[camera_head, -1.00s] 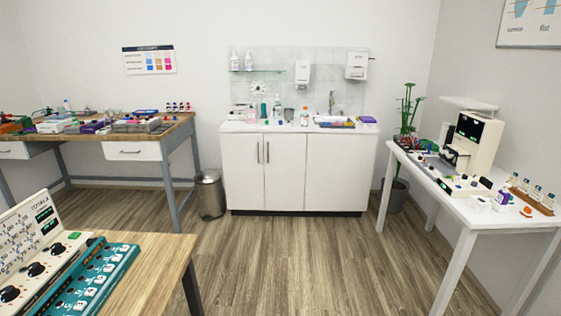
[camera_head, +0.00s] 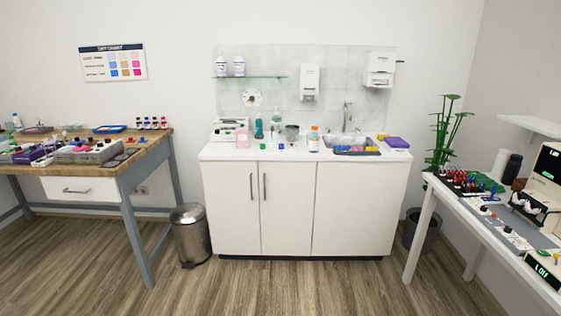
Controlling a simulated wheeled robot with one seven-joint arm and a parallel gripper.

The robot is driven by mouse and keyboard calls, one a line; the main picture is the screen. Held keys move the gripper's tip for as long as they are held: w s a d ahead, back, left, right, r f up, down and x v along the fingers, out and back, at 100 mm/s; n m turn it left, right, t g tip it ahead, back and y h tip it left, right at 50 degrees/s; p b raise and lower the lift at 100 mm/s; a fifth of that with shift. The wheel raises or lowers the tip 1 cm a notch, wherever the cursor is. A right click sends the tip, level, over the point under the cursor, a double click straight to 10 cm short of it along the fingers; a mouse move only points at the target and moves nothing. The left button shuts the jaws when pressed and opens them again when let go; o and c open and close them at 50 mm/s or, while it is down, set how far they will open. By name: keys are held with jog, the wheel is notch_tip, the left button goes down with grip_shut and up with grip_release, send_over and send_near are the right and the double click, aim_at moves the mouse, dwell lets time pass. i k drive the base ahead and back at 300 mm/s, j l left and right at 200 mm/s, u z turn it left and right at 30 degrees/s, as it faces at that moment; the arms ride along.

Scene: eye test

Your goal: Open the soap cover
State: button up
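Two white wall dispensers hang on the tiled panel above the white cabinet. One dispenser (camera_head: 309,78) is near the middle of the panel. The other dispenser (camera_head: 381,65) is at its upper right and has a small dark part sticking out on its right side. Both look closed at the front. I cannot tell for sure which one has the soap cover. Two white bottles, a left one (camera_head: 221,67) and a right one (camera_head: 239,67), stand on a glass shelf to the left. My gripper is not in view.
The white cabinet (camera_head: 288,208) has a sink and several bottles on top. A metal bin (camera_head: 190,235) stands at its left, beside a wooden workbench (camera_head: 150,150). A white table (camera_head: 425,215) with devices is at right, near a potted plant (camera_head: 440,140). The floor (camera_head: 300,285) ahead is clear.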

aim_at(310, 72)
jog(key=i, duration=3.7)
jog(key=i+l+u, duration=0.15)
jog(key=i+u, duration=0.3)
jog(key=i, duration=0.2)
